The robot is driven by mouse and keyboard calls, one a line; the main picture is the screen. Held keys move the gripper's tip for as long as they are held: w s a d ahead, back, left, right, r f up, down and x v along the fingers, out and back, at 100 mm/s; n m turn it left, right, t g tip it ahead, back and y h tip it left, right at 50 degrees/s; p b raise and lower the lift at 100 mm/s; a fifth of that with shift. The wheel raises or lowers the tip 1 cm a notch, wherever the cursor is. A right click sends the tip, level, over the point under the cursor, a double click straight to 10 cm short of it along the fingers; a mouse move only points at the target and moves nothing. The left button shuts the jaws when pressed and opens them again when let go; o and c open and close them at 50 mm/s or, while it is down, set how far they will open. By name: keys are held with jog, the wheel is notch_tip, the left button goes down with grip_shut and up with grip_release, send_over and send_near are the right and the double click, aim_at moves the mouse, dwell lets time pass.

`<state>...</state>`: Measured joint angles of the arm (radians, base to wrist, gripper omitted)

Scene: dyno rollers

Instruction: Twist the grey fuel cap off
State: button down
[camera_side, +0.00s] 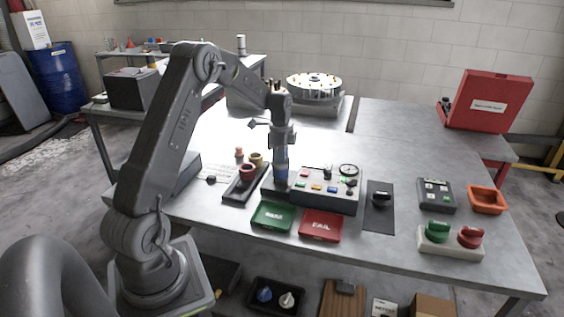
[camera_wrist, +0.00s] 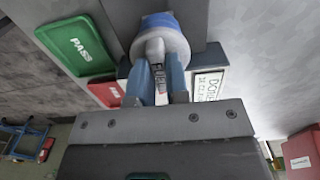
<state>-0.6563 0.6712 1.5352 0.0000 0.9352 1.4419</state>
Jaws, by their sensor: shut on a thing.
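In the wrist view, the grey fuel cap (camera_wrist: 175,42) is a round pale grey face with a raised grip, seated against a blue round part (camera_wrist: 160,20). My gripper (camera_wrist: 157,68) has its two blue fingers on either side of the raised grip and is shut on it. In the side view, my gripper (camera_side: 281,178) points straight down at the left end of the dark grey control box (camera_side: 325,200). The cap is hidden there behind the fingers, and I cannot tell whether it has turned.
Green PASS tray (camera_side: 273,216) and red FAIL tray (camera_side: 321,226) lie in front of the box. A dark tray with red and yellow rings (camera_side: 240,190) is left. A black knob on a dark mat (camera_side: 380,215) is right.

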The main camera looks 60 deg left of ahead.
jog(key=n, duration=1.2)
jog(key=shift+f, duration=0.1)
jog(key=shift+r, duration=2)
jog(key=shift+r, duration=0.35)
jog(key=shift+r, duration=0.65)
